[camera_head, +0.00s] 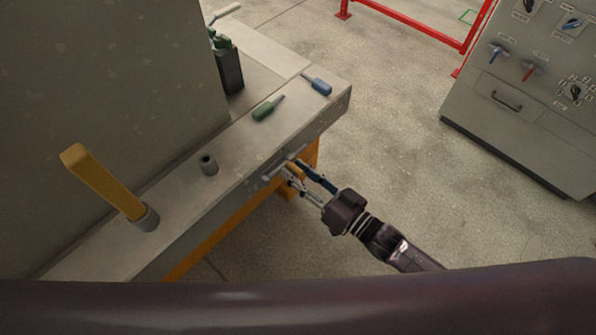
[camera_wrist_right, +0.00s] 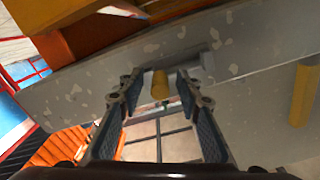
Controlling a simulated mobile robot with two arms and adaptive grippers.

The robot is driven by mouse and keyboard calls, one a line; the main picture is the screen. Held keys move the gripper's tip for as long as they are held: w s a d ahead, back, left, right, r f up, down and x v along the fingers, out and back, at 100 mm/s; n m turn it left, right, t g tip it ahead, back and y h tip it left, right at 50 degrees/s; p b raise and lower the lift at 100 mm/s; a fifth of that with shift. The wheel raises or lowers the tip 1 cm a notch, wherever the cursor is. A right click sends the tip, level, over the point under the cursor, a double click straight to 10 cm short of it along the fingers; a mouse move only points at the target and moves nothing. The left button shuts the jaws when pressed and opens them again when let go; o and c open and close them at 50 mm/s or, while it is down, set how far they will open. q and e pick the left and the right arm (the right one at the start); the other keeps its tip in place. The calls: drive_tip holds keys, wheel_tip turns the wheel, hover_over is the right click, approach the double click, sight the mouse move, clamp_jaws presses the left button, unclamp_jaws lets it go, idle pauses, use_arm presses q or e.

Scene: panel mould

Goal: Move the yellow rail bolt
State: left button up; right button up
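The rail bolt shows in the right wrist view as a short yellow knob (camera_wrist_right: 160,83) in front of a grey rod (camera_wrist_right: 195,66) on the side of a chipped grey beam. In the head view, the grey rod (camera_head: 282,164) shows at the bench's front edge, with a bit of yellow at the fingertips. My right gripper (camera_head: 295,172) reaches it from the lower right. In the wrist view, its fingers (camera_wrist_right: 157,96) are spread either side of the knob, with gaps visible on both sides. My left gripper is not in view.
A yellow lever (camera_head: 103,180) stands tilted in a grey socket on the bench (camera_head: 255,145), with an empty socket (camera_head: 208,164) beside it. Green (camera_head: 267,108) and blue (camera_head: 318,84) handled tools lie near the edge. A control cabinet (camera_head: 530,110) stands right, across clear floor.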

clamp_jaws()
drive_tip(key=s+a+p, duration=0.1)
drive_tip(key=s+a, duration=0.3)
idle(0.4)
unclamp_jaws()
drive_tip(key=v, duration=1.2)
